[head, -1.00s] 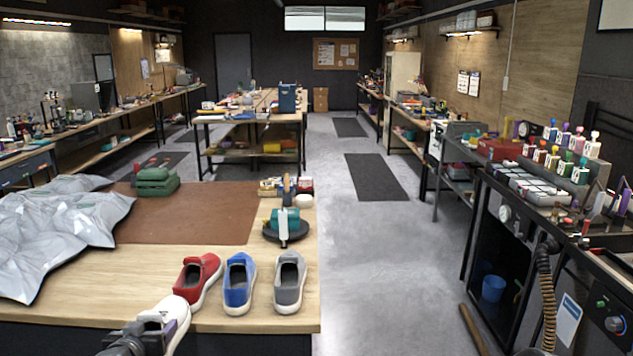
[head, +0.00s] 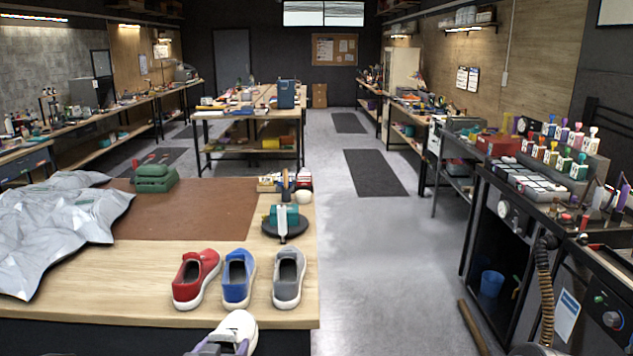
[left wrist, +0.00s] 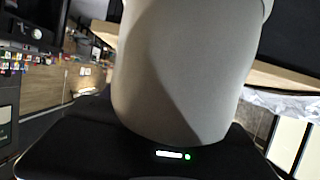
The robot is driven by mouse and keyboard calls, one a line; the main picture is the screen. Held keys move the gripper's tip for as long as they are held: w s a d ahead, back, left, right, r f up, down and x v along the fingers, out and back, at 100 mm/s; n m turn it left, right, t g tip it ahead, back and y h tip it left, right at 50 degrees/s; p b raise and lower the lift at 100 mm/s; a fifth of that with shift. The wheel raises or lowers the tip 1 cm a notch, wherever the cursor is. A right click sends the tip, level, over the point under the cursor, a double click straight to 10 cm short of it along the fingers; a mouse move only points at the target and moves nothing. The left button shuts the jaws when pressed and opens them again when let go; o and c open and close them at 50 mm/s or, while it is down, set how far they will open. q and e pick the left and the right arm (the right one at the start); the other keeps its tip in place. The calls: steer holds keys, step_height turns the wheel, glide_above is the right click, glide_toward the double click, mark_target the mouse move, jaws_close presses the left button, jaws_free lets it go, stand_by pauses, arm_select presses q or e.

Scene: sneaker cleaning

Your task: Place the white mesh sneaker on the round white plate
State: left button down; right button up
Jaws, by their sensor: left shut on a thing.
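The white sneaker (head: 236,328) is at the bottom of the head view, in front of the table's near edge and partly cut off by the frame. My left gripper (head: 226,346) is shut on it; the frame bottom hides most of the grip. In the left wrist view a smooth pale surface of the sneaker (left wrist: 185,70) fills the middle, very close; I cannot tell which part it is. I see no round white plate in either view. My right gripper is not in view.
Red (head: 194,280), blue (head: 238,278) and grey (head: 289,279) shoes stand in a row near the table's front edge. Behind them is a dark round stand (head: 285,226) with a teal item. A crumpled silvery sheet (head: 60,225) covers the table's left. Open floor (head: 385,260) lies right of the table.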

arm_select(q)
steer(key=v, duration=0.4)
steer(key=shift+s+r, duration=0.1)
steer(key=shift+r, duration=0.25)
steer(key=shift+f, duration=0.1)
steer(key=shift+f, duration=0.1)
stand_by(1.9)
